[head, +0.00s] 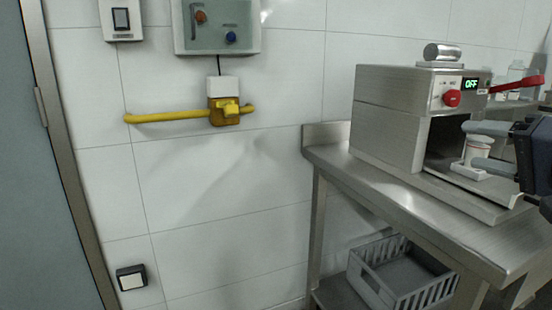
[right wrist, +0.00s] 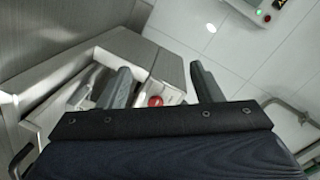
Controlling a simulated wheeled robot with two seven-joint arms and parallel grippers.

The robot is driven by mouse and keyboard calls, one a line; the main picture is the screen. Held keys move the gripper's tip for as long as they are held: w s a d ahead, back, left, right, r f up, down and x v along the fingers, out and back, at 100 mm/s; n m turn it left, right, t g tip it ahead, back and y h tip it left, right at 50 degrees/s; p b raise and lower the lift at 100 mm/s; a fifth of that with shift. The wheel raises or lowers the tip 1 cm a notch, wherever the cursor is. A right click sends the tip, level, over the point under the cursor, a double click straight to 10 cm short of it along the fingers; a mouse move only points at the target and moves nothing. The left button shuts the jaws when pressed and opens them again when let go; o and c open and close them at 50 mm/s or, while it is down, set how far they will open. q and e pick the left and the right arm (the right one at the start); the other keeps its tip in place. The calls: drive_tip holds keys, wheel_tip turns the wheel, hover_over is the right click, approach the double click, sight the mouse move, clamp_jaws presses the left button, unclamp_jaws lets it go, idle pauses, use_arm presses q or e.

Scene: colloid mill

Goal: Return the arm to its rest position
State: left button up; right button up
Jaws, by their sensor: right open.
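My right gripper (head: 470,145) comes in from the right edge in the head view, with its two grey fingers spread apart. The fingers are at the open front of the steel colloid mill (head: 388,120), and one crosses in front of a white cup (head: 480,146). The cup stands on a small white base (head: 468,171) in the mill's bay. I cannot tell whether the fingers touch the cup. In the right wrist view the gripper (right wrist: 160,70) is open, with nothing visibly held. A red knob (right wrist: 155,101) shows beyond it. My left gripper is not in view.
The mill stands on a steel table (head: 440,228) and has a red knob (head: 452,98), a red lever (head: 517,84) and a display reading OFF (head: 471,84). A grey crate (head: 408,292) sits below. A yellow pipe (head: 165,117) runs along the wall. The left is free.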

drive_tip(key=s+a+f+n+g+h, duration=0.1)
drive_tip(key=s+a+f+n+g, duration=0.2)
drive_tip(key=s+f, duration=0.65)
drive_tip(key=s+a+f+g+h, duration=0.1)
drive_tip(key=s+a+f+g, duration=0.4)
drive_tip(key=f, duration=1)
drive_tip(key=s+a+f+n+g+h, duration=0.15)
drive_tip(key=s+a+f, duration=0.4)
drive_tip(key=f, duration=0.65)
wheel_tip(320, 180, up, 33)
drive_tip(key=p, duration=3.3)
drive_tip(key=shift+s+d+r+n+p, duration=0.15)
drive_tip(key=shift+s+d+n+p, duration=0.1)
drive_tip(key=shift+d+n+p, duration=0.15)
drive_tip(key=shift+y, duration=0.25)
